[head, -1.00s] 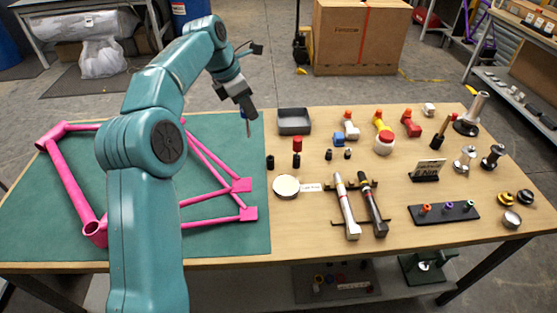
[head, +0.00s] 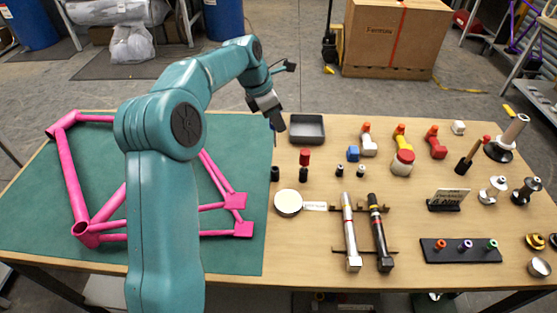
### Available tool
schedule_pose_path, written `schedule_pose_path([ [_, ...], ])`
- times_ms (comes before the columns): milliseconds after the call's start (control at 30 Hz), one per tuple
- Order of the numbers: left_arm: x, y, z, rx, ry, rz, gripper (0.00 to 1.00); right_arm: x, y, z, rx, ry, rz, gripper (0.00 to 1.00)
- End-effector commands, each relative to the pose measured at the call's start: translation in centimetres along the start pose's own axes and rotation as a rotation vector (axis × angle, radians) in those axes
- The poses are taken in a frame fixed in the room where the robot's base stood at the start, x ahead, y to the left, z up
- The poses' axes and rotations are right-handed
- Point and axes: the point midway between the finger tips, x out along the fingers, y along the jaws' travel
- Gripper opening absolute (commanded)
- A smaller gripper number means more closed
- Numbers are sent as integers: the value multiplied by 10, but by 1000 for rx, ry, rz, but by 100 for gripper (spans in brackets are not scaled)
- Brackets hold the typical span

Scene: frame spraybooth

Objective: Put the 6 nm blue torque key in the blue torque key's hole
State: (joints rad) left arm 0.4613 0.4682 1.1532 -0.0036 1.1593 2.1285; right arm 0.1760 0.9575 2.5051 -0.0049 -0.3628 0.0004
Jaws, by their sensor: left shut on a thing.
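My left gripper (head: 275,121) is above the table by the right edge of the green mat, just left of the grey tray. The black key holder (head: 461,256) lies at the front right of the table, well away from the gripper. An orange key (head: 440,245), a purple key (head: 467,244) and a green key (head: 491,245) stand in it. I cannot make out an empty hole. My right gripper is not in view.
The grey tray (head: 307,128), a round tin (head: 288,202) and two long torque wrenches (head: 351,238) lie between gripper and holder. A small sign (head: 447,200) stands behind the holder. The pink frame (head: 76,195) lies on the green mat (head: 230,257). Bare wood surrounds the holder.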

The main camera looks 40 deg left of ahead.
Motion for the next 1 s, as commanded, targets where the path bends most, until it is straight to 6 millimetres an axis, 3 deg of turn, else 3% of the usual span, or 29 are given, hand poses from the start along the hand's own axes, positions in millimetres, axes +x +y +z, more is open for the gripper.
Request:
schedule_pose_path([
  [100,34,-1,-15,-3,4,-4,3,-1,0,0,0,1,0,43],
  [300,75,-1,-30,-3,2,-3,3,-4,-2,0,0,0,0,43],
  [700,124,1,-44,-2,3,-3,3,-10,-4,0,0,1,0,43],
  [1000,128,1,-45,-1,1,-1,3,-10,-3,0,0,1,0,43],
])
